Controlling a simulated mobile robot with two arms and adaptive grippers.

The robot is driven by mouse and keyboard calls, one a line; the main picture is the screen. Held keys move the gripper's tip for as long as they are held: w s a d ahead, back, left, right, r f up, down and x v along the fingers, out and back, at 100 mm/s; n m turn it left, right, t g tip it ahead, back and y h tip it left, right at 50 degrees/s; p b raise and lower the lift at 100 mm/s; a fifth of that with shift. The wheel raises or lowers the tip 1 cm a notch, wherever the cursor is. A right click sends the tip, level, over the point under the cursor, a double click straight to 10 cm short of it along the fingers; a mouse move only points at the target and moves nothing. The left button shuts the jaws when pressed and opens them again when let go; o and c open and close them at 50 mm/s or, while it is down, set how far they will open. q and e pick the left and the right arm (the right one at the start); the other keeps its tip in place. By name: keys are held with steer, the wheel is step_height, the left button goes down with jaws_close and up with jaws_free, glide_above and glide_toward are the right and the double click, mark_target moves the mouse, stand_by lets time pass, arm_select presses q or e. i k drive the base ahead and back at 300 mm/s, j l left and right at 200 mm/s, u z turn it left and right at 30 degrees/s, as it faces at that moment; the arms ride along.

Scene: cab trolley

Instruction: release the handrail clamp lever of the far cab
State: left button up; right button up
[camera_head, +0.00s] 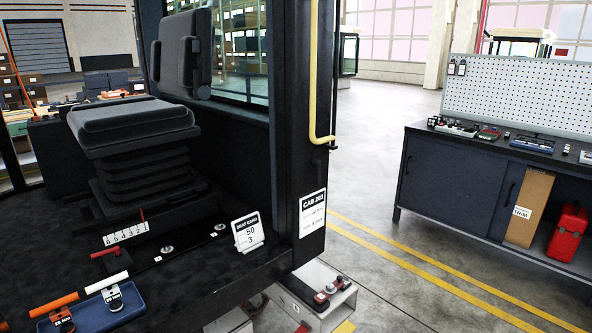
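A dark cab (291,120) stands close in front of me, with a "CAB" number card (312,213) on its corner post. A yellow handrail (314,75) runs down this post and bends right at its lower end. A small dark part (333,145) sits at that end; I cannot tell if it is a clamp lever. Another cab (349,52) shows partly behind the post, and a cab with a light roof (517,42) shows partly behind the pegboard. No clamp lever can be made out on either. Neither of my grippers is in view.
The cab floor holds a seat (130,118), a seat card (247,232) and a blue tray (130,308) with torque tools. A red-handled part (328,293) sits on the light frame below. A workbench (450,180) stands right; open floor (385,150) lies between.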

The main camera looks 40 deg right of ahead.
mark_target(316, 162)
steer(key=z, duration=1.3)
